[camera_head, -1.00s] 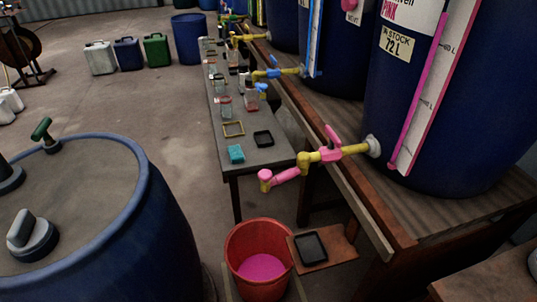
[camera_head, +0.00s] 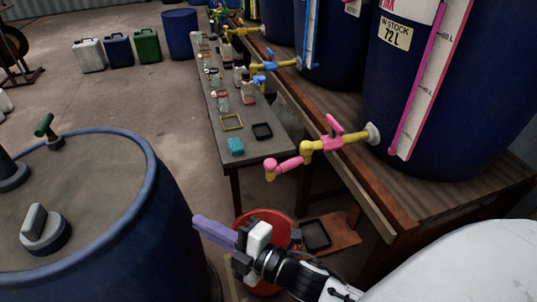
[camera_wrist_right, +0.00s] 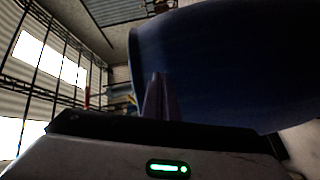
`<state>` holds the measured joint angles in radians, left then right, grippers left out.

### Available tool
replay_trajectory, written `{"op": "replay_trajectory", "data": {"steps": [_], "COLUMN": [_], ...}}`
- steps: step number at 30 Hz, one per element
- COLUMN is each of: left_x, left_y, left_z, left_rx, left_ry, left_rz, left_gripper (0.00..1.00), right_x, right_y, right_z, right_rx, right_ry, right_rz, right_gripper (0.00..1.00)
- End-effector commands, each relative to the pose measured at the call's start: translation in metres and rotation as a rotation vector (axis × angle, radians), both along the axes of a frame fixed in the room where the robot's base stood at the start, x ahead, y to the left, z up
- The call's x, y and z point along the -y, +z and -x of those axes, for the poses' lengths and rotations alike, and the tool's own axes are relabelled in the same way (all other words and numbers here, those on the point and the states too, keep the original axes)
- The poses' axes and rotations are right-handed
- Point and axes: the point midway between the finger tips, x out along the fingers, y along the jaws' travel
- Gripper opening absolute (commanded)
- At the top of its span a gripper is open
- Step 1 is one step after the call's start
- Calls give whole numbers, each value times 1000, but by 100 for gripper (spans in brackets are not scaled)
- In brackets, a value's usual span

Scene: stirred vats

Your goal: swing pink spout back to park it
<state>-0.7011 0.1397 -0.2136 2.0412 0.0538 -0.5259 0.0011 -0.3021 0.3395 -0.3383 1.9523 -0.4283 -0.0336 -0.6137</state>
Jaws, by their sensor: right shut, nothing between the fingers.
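The pink spout (camera_head: 284,165) is the end of a yellow valve pipe (camera_head: 340,141) with a raised pink handle (camera_head: 333,126), coming from a blue vat (camera_head: 420,120) labelled in stock 72 L. The spout points out left over the gap beyond the bench edge. My right gripper (camera_head: 205,225) has purple fingers, shut and empty, below and left of the spout and apart from it. In the right wrist view its fingers (camera_wrist_right: 155,98) stand in front of a large dark blue surface. The left gripper is not in view.
A red bucket (camera_head: 278,219) stands under the spout, partly hidden by my right gripper. A black tray (camera_head: 316,235) lies on a small wooden shelf beside it. A blue barrel (camera_head: 150,170) stands at left. A narrow table (camera_head: 262,150) carries bottles and small trays.

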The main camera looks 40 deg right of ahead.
Motion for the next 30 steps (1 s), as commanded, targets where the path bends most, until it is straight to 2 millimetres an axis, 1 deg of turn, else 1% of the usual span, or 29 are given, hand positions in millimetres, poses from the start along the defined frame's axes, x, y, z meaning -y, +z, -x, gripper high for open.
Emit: {"op": "replay_trajectory", "data": {"steps": [1,2,3,5,6,7,8,9,11,12,13,14,15,17,18,21,24,25,27,30], "left_x": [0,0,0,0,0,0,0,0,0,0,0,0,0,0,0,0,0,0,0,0], "left_y": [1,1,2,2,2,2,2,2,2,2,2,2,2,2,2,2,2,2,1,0], "left_z": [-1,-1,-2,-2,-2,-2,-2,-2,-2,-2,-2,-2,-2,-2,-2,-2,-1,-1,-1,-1], "left_rx": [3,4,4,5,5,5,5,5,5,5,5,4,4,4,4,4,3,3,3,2], "left_ry": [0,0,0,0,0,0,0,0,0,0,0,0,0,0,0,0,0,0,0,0], "left_rz": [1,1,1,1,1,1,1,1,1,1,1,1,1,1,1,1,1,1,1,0], "left_gripper": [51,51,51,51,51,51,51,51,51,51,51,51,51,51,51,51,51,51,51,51], "right_x": [-17,-29,-45,-66,-77,-82,-83,-81,-65,-46,-27,-6,26,78,112,185,230,239,252,257], "right_y": [42,62,84,106,112,113,112,105,91,81,74,68,64,65,70,88,106,109,113,108], "right_z": [-17,-21,-22,-18,-14,-11,-9,-8,-12,-19,-26,-33,-44,-60,-69,-81,-84,-84,-85,-86], "right_rx": [252,404,610,918,1122,1276,1427,1625,1914,2098,-2213,-2086,-1929,-1724,-1607,-1399,-1289,-1270,-1242,-1232], "right_ry": [107,168,243,349,416,467,518,593,723,828,-915,-910,-914,-940,-965,-1035,-1089,-1102,-1120,-1128], "right_rz": [233,379,573,863,1052,1194,1334,1512,1770,1926,-2018,-1885,-1720,-1495,-1363,-1109,-961,-932,-889,-869], "right_gripper": [0,0,0,0,0,0,0,0,0,0,0,0,0,0,0,0,0,0,0,0]}}
